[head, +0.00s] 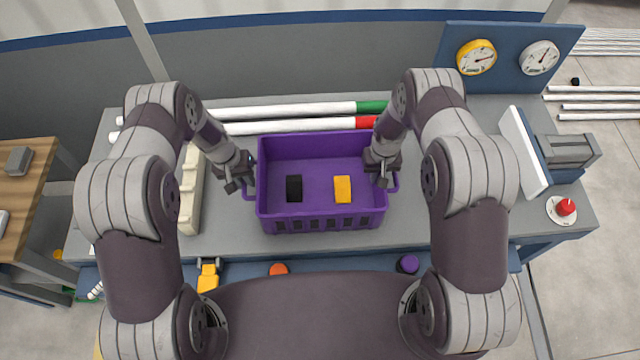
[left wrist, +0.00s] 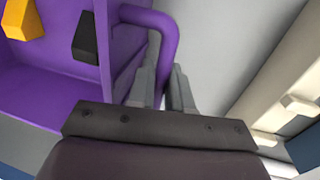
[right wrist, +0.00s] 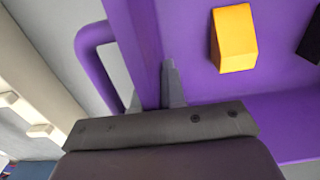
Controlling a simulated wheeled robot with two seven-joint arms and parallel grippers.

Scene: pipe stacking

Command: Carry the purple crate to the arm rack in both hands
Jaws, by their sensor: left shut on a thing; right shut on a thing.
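The purple crate (head: 322,222) is on or just above the grey table, in the middle of the head view. A black block (head: 294,188) and a yellow block (head: 343,189) lie inside it. My left gripper (head: 240,184) is shut on the crate's left handle, a purple bar also seen in the left wrist view (left wrist: 150,20). My right gripper (head: 382,176) is at the crate's right side; in the right wrist view its fingers (right wrist: 155,90) straddle the purple side wall (right wrist: 135,40), beside the handle loop (right wrist: 88,50). I cannot tell which thing is the arm rack.
White pipes with green (head: 371,107) and red (head: 366,122) ends lie behind the crate. A cream notched holder (head: 190,190) stands left of it. A white panel (head: 523,150) and a red button (head: 565,206) are at the right.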

